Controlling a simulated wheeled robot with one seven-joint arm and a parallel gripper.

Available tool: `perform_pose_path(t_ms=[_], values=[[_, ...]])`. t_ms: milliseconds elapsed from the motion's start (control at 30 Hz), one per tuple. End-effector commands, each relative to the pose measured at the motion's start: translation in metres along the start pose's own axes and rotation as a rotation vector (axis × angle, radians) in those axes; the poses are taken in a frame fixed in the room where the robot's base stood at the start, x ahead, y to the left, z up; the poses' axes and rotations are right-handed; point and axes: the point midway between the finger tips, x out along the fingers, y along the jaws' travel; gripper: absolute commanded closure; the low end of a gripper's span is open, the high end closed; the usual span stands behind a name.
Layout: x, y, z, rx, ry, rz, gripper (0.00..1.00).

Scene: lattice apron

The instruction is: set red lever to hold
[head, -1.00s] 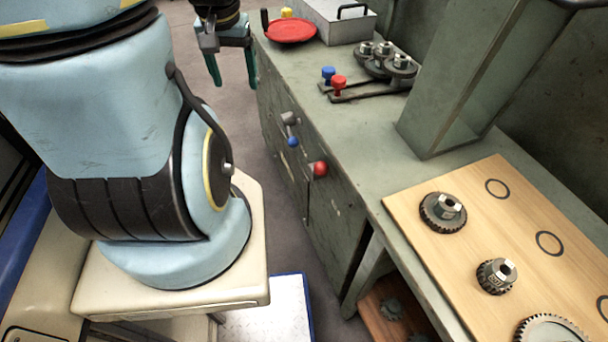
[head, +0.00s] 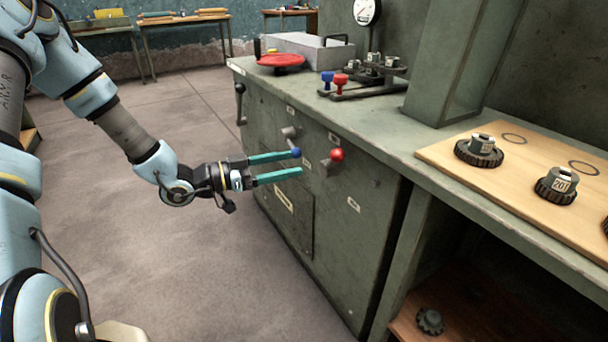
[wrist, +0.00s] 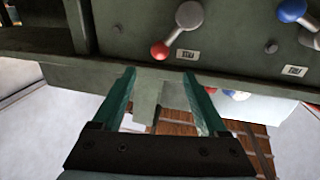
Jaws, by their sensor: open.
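The red lever, with a grey arm and red ball knob (head: 337,154), is on the green cabinet's front panel. In the head view its ball is up and right of its grey pivot. In the wrist view its red ball (wrist: 160,50) is just beyond the fingertips, with a small label beside it that I cannot read. My gripper (head: 299,162) is open, roughly level, its teal fingers pointing at the panel left of the red ball. In the wrist view my gripper (wrist: 159,74) is empty, with a gap between it and the ball.
A blue-knobbed lever (head: 296,152) is left of the red one, close to my upper fingertip in the head view. A black crank handle (head: 240,103) is farther left. The benchtop holds a red disc (head: 280,60) and a gear board (head: 440,153). Floor left of the cabinet is clear.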

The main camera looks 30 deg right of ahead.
Motion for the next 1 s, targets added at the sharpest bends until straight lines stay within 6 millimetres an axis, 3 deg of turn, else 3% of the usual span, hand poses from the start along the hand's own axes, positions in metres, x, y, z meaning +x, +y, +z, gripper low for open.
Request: perform_pose_path(t_ms=[600, 1000], values=[[0.094, 0.001, -0.001, 0.001, 0.001, 0.003, 0.24], [0.106, 0.0, -0.001, 0.001, -0.001, 0.001, 0.24]])
